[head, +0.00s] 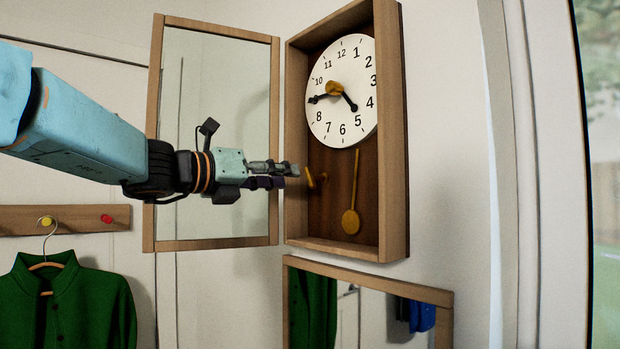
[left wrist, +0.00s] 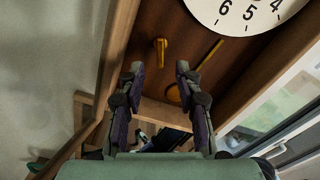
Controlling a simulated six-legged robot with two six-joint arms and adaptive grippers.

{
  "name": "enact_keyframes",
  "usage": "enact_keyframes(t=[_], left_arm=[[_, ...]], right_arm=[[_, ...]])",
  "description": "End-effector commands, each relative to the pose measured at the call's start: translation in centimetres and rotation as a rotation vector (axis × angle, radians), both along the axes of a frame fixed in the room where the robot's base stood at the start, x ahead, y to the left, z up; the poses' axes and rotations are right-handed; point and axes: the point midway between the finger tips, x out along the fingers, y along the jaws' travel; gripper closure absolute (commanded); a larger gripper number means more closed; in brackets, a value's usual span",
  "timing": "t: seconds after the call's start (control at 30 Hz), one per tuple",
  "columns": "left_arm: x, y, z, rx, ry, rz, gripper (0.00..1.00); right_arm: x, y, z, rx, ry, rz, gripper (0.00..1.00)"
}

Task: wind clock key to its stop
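The wall clock has an open wooden case (head: 393,150) and a white dial (head: 332,120) with black hands. A brass key-like piece (head: 333,88) sits at the dial's centre. A brass pendulum (head: 350,221) hangs below. A second small brass piece (head: 310,178) is on the back panel, left of the pendulum; it also shows in the left wrist view (left wrist: 160,50). I cannot tell which brass piece is the key. My left gripper (head: 289,176) is at the case's left side, open and empty. In the left wrist view its fingertips (left wrist: 160,68) are apart, with the small brass piece just beyond them.
The clock's glazed door (head: 273,110) stands open to the left, behind my left arm. A framed mirror (head: 400,290) hangs below the clock. A peg rail (head: 85,218) with a green jacket (head: 70,300) is at lower left. A window is at the right.

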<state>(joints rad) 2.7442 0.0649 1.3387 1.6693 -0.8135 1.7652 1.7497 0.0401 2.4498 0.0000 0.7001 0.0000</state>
Motion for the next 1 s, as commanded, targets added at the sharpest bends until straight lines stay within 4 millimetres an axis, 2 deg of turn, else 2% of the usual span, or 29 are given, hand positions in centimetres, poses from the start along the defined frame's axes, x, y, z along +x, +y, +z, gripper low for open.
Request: enact_keyframes(t=[0.53, 0.93, 1.0], left_arm=[[4.9, -4.9, 0.1, -0.002, 0.004, -0.001, 0.66], [5.5, -5.5, 0.0, -0.003, 0.003, 0.000, 0.66], [5.5, -5.5, 0.0, -0.003, 0.003, 0.000, 0.71]], right_arm=[[0.0, 0.0, 2.7, 0.000, 0.000, 0.000, 0.60], [0.0, 0.0, 2.9, 0.000, 0.000, 0.000, 0.60], [0.0, 0.0, 2.9, 0.000, 0.000, 0.000, 0.60]])
